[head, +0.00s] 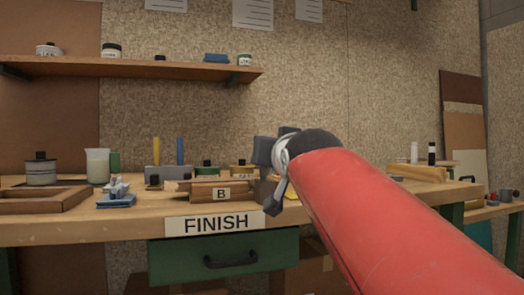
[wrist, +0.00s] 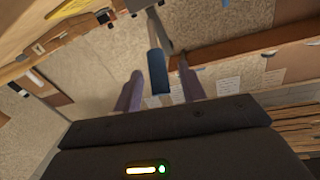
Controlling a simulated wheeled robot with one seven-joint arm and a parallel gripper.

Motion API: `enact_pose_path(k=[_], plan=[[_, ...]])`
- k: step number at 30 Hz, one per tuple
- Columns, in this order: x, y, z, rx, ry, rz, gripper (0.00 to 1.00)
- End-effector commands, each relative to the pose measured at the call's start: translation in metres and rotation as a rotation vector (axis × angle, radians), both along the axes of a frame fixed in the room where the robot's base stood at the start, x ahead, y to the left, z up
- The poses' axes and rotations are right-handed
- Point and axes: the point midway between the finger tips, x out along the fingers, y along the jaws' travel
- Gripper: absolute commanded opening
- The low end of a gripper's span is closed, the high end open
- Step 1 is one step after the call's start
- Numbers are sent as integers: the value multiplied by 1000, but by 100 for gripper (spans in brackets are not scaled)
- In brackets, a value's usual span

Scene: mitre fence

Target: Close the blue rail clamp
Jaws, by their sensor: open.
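A bar with a blue grip (wrist: 158,72), which looks like the blue rail clamp's lever, shows in the wrist view. Its metal part runs up toward a dark fitting by the bench edge. My gripper (wrist: 160,68) is open, with one finger on each side of the blue grip and a visible gap on both sides. In the head view my gripper (head: 274,178) is at the bench front, right of the block marked B (head: 221,194). My red arm and gripper hide the clamp there, and its jaw position cannot be told.
On the bench (head: 90,233) stand a wooden tray (head: 45,199), a small blue-based metal device (head: 116,197), a beaker (head: 97,165) and several tins. A shelf (head: 130,68) runs above. A green drawer (head: 222,258) hangs below the FINISH sign (head: 214,223).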

Motion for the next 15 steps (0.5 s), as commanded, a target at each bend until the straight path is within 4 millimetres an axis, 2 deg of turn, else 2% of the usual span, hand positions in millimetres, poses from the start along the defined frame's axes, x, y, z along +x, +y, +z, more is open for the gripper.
enact_pose_path(k=[3,11,15], plan=[[6,0,0,0,-1,0,41],[7,1,0,0,-1,0,39],[7,1,0,0,0,0,21]])
